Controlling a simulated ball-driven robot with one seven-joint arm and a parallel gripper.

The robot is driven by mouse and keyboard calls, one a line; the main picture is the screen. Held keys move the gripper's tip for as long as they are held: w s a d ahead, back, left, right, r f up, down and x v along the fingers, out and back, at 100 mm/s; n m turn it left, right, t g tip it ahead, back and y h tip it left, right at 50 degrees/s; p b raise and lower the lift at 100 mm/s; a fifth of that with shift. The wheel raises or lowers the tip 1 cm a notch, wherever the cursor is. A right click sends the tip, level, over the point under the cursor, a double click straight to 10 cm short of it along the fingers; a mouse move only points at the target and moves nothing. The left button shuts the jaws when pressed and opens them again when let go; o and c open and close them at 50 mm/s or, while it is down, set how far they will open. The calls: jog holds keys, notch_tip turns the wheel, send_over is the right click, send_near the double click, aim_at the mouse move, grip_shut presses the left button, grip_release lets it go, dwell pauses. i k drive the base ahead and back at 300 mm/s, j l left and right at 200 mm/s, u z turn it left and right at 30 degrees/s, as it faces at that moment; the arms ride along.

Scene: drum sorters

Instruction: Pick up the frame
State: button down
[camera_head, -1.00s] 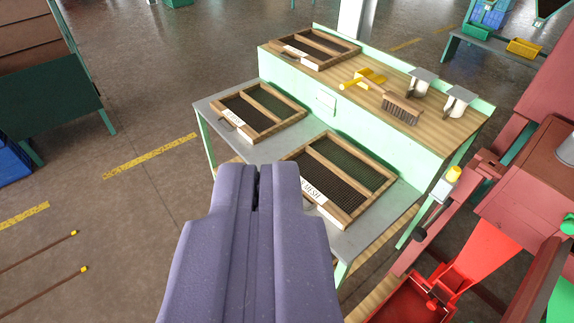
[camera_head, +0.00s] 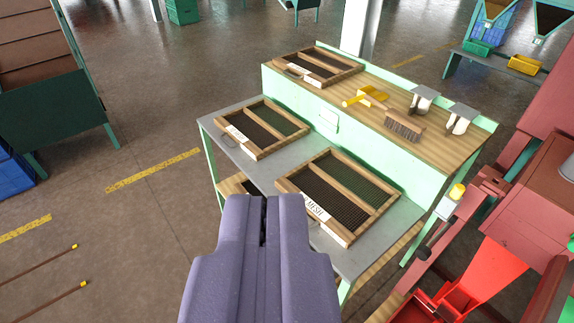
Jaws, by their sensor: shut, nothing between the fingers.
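Three wooden mesh frames with pale labels show. One frame (camera_head: 345,154) lies at the front right of the grey bench top, with its lower left part close to my gripper in the picture. A second frame (camera_head: 284,121) lies on the same top at the left. A third frame (camera_head: 318,55) lies on the raised wooden shelf at the back. My purple gripper (camera_head: 264,200) is shut and empty, at the bench's near edge in the picture. It covers part of the bench's front. I cannot tell which frame is meant.
The green bench (camera_head: 226,110) has a shelf holding a brush (camera_head: 404,130), a yellow tool (camera_head: 369,95) and metal scoops (camera_head: 461,118). Red machinery (camera_head: 490,275) stands close at right. Floor at left is open, with rods (camera_head: 45,301) lying low.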

aim_at(261, 128)
jog(key=z, duration=1.1)
jog(key=k+j+z, duration=0.1)
jog(key=j+z, duration=0.2)
jog(key=z, duration=0.15)
jog(key=k+j+z, duration=0.15)
jog(key=z, duration=0.25)
jog(key=k+j+z, duration=0.15)
jog(key=j+z, duration=0.15)
jog(key=z, duration=0.15)
jog(key=k+j+z, duration=0.15)
jog(key=z, duration=0.25)
jog(key=u, duration=0.5)
jog(key=j+u, duration=0.1)
jog(key=u, duration=0.4)
jog(key=j+u, duration=0.1)
jog(key=u, duration=0.9)
jog(key=j+u, duration=0.15)
jog(key=u, duration=0.35)
jog(key=i+j, duration=0.15)
jog(key=i, duration=0.3)
jog(key=i+j+z, duration=0.1)
jog(key=i, duration=0.35)
jog(key=i+j+z, duration=0.1)
jog(key=i+j, duration=0.15)
jog(key=i, duration=0.2)
jog(key=i+j, duration=0.25)
jog(key=i, duration=0.2)
jog(key=i+j+z, duration=0.1)
jog(key=i+j, duration=0.15)
jog(key=i, duration=0.2)
